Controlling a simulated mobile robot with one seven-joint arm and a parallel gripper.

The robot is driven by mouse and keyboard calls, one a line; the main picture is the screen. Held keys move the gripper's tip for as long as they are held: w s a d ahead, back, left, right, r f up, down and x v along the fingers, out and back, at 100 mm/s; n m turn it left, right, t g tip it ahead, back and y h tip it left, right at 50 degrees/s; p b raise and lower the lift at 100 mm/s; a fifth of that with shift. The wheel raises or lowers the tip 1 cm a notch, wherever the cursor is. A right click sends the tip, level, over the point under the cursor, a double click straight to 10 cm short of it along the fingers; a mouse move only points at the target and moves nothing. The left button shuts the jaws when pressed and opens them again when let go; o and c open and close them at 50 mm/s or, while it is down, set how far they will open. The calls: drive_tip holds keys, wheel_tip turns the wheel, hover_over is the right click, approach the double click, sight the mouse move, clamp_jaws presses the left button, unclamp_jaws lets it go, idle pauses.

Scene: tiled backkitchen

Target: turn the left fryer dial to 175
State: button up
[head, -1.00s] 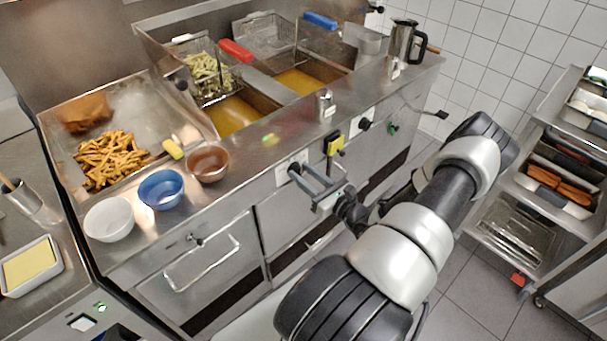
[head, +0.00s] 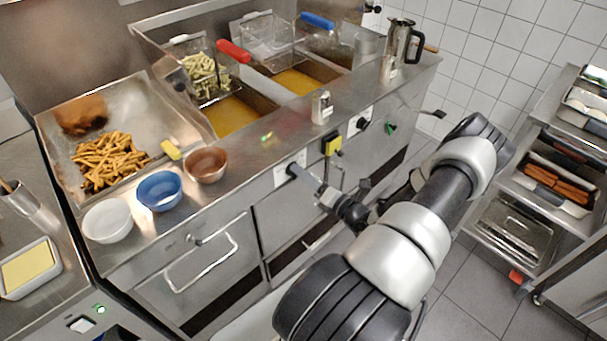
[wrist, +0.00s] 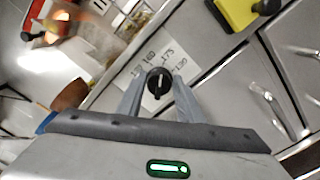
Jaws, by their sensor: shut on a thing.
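The left fryer dial (wrist: 159,82) is a round black knob with a pale pointer mark on the fryer's front. It sits on a white scale plate (wrist: 150,65), where 160 and 175 can be made out; I cannot tell exactly which number the pointer meets. My gripper (wrist: 158,88) is shut on the dial, one grey finger on each side. In the head view my gripper (head: 293,172) reaches the front panel at the white plate (head: 281,176) and hides the dial.
A yellow switch box (head: 331,145) is close right of my gripper, with a second dial (head: 362,124) further right. Bowls, including a blue one (head: 160,190), stand on the counter edge above. A drawer handle (head: 203,265) juts out lower left. A shelf trolley (head: 540,190) stands at right.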

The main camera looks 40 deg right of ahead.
drive_tip(key=shift+m, duration=0.7)
drive_tip(key=o, duration=1.1)
drive_tip(key=shift+c, duration=0.2)
drive_tip(key=s+d, duration=0.1)
drive_tip(key=s, duration=1.6)
drive_tip(key=shift+s+d+b, duration=0.2)
drive_tip(key=shift+b, duration=0.15)
